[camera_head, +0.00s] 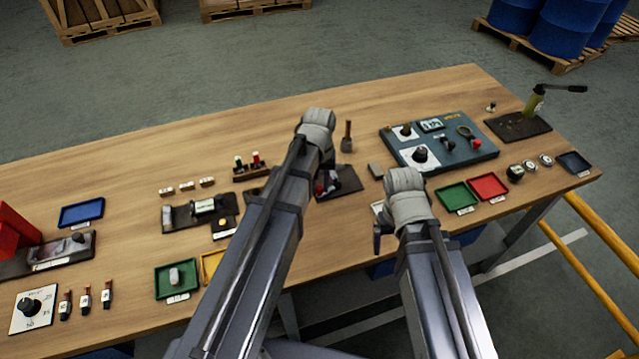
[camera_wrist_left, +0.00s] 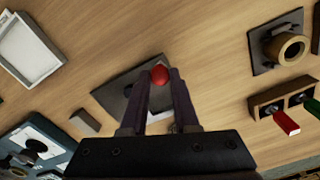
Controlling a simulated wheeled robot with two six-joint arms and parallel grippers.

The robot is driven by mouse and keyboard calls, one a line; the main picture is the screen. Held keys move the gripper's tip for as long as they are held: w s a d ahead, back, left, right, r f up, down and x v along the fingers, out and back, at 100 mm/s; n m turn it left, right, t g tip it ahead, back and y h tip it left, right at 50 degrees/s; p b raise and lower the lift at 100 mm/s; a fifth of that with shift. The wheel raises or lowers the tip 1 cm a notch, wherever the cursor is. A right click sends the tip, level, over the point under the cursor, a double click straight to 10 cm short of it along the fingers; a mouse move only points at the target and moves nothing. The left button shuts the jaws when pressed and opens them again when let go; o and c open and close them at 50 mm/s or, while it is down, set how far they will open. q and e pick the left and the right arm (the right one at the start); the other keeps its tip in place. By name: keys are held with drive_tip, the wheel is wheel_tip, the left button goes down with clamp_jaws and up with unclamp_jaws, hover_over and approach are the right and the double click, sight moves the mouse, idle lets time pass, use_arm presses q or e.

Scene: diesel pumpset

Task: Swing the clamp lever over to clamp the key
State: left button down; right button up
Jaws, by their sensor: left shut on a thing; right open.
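My left gripper (camera_wrist_left: 160,80) is shut on a red ball knob (camera_wrist_left: 159,73), which shows between its fingertips in the left wrist view. I take the knob for the end of the clamp lever; the lever's shaft is hidden behind the fingers. The knob is over a dark base plate (camera_wrist_left: 113,92), which also shows in the head view (camera_head: 349,181). There my left gripper (camera_head: 321,187) is over the plate's left part, largely hidden by its own wrist. I cannot make out the key. My right gripper (camera_head: 380,236) is open and empty near the table's front edge, its fingers mostly hidden.
A blue-grey panel (camera_head: 460,155) with knobs stands right of the plate. Green (camera_head: 457,197) and red (camera_head: 487,186) trays lie right of my right gripper.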

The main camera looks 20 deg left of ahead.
use_arm(q)
drive_tip(key=d+n, duration=0.1)
drive_tip(key=s+n, duration=0.1)
drive_tip(key=n, duration=0.1)
drive_tip(key=shift+d, duration=0.35)
drive_tip(key=n, duration=0.1)
drive_tip(key=d+n, duration=0.2)
drive_tip(key=n, duration=0.1)
drive_tip(key=shift+s, duration=0.25)
drive_tip(key=d+n, duration=0.2)
drive_tip(key=n, duration=0.1)
drive_tip(key=shift+w+d+n, duration=0.15)
drive_tip(key=shift+d+n, duration=0.25)
drive_tip(key=shift+n, duration=0.45)
drive_tip(key=shift+w+d+n, duration=0.15)
drive_tip(key=shift+d+n, duration=0.2)
drive_tip(key=shift+n, duration=0.5)
drive_tip(key=c, duration=0.7)
unclamp_jaws()
drive_tip(key=shift+o, duration=0.2)
